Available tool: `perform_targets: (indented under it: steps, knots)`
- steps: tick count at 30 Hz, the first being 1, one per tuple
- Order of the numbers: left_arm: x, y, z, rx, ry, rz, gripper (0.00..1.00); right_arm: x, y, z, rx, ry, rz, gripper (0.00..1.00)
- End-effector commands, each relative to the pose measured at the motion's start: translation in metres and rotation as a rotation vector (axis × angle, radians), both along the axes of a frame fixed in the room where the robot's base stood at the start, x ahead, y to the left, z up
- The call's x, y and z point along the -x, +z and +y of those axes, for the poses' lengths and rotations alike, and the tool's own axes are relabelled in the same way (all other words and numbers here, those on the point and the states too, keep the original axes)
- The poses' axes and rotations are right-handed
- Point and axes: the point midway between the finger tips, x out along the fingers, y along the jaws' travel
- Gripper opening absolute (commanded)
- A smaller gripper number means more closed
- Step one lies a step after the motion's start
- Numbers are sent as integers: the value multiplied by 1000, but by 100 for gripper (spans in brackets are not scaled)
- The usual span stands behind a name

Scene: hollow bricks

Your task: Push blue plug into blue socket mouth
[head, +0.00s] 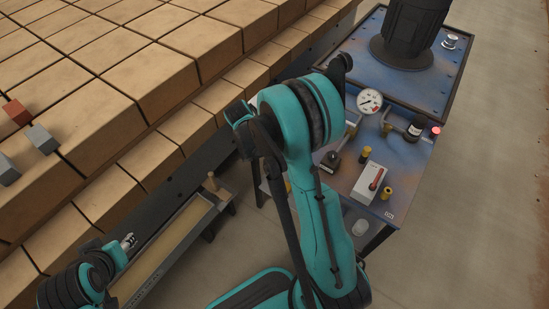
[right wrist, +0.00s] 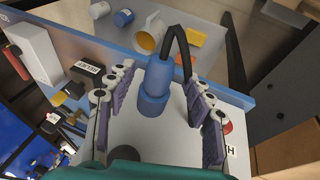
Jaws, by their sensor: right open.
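In the right wrist view a blue plug (right wrist: 158,78) with a black cable arching from its back stands over a pale panel. Its wider blue lower end (right wrist: 152,104) meets or hides the spot below it. I cannot tell whether that end is part of the plug or the socket mouth. My right gripper (right wrist: 163,98) is open, with its padded fingers on either side of the plug and gaps showing. In the head view my right arm hides the right gripper, and I cannot make out plug or socket. My left gripper (head: 128,242) is small at lower left, its jaws unclear.
A blue cart (head: 412,163) carries a gauge (head: 369,101), a white switch box (head: 369,181), yellow parts and a black machine (head: 408,38). Stacked tan bricks (head: 150,77) fill the left. A long trough (head: 170,244) lies below them. The floor at right is clear.

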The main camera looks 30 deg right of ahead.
Motion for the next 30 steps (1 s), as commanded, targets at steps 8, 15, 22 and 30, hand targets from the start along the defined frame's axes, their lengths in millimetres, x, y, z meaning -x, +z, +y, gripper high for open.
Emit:
perform_targets:
  steps: [8,15,22,30]
  knots:
    - [0,0,0,0,0,0,40,-7,57,23,0,3,1,52]
    - [0,0,0,0,0,0,40,-11,85,34,0,1,1,52]
    - [0,0,0,0,0,0,40,-11,89,35,0,1,0,52]
    - [0,0,0,0,0,0,40,-11,88,35,0,0,0,52]
